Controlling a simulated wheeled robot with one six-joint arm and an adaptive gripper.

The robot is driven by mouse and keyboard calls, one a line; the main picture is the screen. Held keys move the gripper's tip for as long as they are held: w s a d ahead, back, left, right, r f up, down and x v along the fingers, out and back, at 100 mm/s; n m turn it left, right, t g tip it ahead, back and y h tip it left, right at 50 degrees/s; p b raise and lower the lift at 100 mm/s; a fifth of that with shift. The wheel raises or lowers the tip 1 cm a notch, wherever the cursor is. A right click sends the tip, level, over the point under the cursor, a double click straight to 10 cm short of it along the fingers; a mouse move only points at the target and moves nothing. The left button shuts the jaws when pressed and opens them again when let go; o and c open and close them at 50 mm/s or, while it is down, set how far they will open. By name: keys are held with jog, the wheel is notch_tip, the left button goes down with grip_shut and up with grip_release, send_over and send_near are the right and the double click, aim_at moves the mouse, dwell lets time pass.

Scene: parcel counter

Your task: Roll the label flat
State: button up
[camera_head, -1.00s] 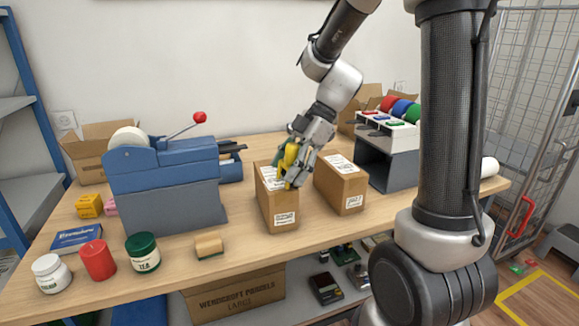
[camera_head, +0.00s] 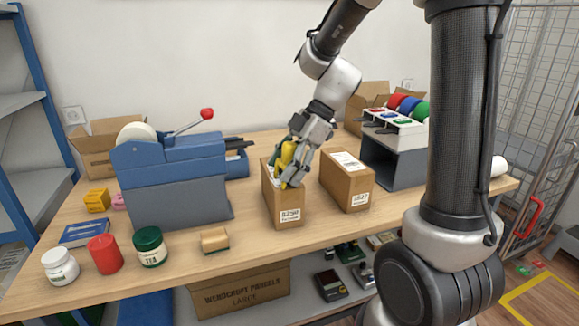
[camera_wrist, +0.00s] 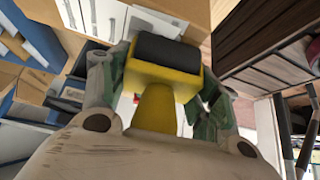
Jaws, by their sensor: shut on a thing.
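My gripper (camera_head: 293,165) is shut on a yellow-handled roller (camera_head: 287,154) above the left parcel box (camera_head: 285,208). In the wrist view the roller (camera_wrist: 155,105) shows a yellow body with a dark cylinder, between the fingers. The box top is largely hidden by the gripper; a little white label (camera_head: 270,174) shows at its left edge. A white label (camera_wrist: 154,21) also shows beyond the roller in the wrist view. I cannot tell whether the roller touches it or how flat it lies. A printed label with a number is on the box's front.
A second labelled parcel (camera_head: 348,183) stands close on the right. A blue-grey tape dispenser (camera_head: 175,180) with a red-knobbed lever stands left. Jars (camera_head: 149,247) and a tan block (camera_head: 214,239) line the front edge. A tape-roll stand (camera_head: 393,150) is behind right.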

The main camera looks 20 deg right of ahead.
jog(key=shift+s+a, duration=0.1)
jog(key=shift+a, duration=0.4)
jog(key=shift+a, duration=0.85)
jog(key=shift+r, duration=3)
